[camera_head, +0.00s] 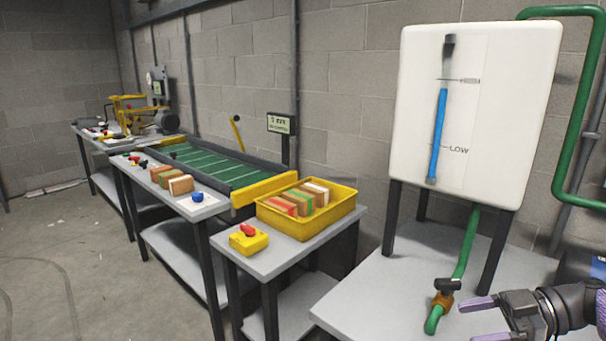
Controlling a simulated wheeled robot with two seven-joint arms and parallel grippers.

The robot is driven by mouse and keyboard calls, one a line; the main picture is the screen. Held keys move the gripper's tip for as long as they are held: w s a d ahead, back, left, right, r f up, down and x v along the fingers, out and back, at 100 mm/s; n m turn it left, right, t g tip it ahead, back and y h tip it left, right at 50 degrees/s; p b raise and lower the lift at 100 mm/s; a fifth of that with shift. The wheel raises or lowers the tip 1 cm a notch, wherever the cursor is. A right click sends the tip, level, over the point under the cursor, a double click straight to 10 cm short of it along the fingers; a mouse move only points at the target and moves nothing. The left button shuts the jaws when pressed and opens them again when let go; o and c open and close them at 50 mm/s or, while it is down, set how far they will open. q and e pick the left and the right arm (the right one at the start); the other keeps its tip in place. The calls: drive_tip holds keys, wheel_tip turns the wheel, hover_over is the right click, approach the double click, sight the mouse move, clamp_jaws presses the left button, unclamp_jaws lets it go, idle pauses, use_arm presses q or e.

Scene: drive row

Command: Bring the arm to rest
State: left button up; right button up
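My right gripper (470,322) comes in at the bottom right corner, its black wrist and part of my arm cut off by the frame edge. Its two purple-grey fingers are spread apart with nothing between them, so it is open and empty. It points left, above the grey table (384,284). The green hose end and its valve (443,299) are just left of the fingertips, with a visible gap. My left gripper is not in view.
A white tank (425,115) with a blue level strip stands on black legs. A green pipe (565,130) runs on the wall at right. A yellow crate (335,217) of blocks and a yellow box with a red switch (249,238) sit on the middle table. The floor at left is clear.

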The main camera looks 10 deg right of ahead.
drive_tip(key=w+a+f+m+t+h, duration=0.2)
drive_tip(key=f+m+t, duration=0.15)
drive_tip(key=f, duration=0.55)
drive_tip(key=w+a+f+m+t+h, duration=0.15)
drive_tip(key=f+t, duration=0.25)
drive_tip(key=f, duration=0.4)
drive_tip(key=s+a+f+m+g+h+b, duration=0.1)
drive_tip(key=s+f+m+h, duration=0.25)
drive_tip(key=s+f, duration=0.4)
drive_tip(key=s+f+m+g+h, duration=0.15)
drive_tip(key=s+f+h, duration=0.25)
drive_tip(key=f, duration=0.6)
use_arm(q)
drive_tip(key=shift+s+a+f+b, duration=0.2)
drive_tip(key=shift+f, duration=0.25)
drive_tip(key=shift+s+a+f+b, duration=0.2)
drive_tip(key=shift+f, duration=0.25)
use_arm(e)
drive_tip(key=s+a+f+m+g+h, duration=0.1)
drive_tip(key=s+a+f+g, duration=0.1)
drive_tip(key=s, duration=0.9)
drive_tip(key=s+a+f+m+g+h, duration=0.1)
drive_tip(key=s+f+g, duration=0.3)
drive_tip(key=s, duration=0.7)
drive_tip(key=s+a+f+m+g+h, duration=0.1)
drive_tip(key=s+a+f+g, duration=0.2)
drive_tip(key=s, duration=0.9)
wheel_tip(320, 180, down, 2)
drive_tip(key=shift+f+g, duration=0.2)
drive_tip(key=shift+g, duration=0.3)
